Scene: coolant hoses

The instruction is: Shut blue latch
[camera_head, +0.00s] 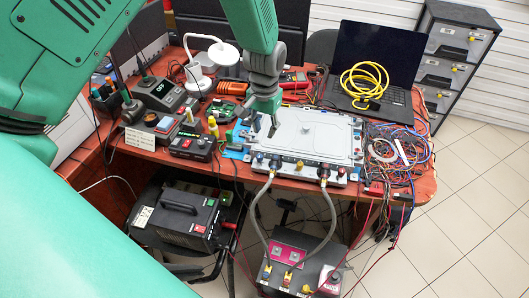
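A flat grey-white plate unit (312,136) lies on the red bench. Two grey hoses (334,215) run from dark fittings on its front edge down to a grey box (300,264) on the floor. My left gripper (268,122) points down over the plate's left part, behind the left fitting. Its finger opening is unclear, and I see nothing held in it. My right gripper is not in view.
A laptop (375,55) with a yellow cable coil (364,82) stands behind the plate. Tangled wires (398,150) lie to its right. Meters and chargers (193,145) crowd the left. A black power unit (178,214) stands below the bench. Open floor lies at right.

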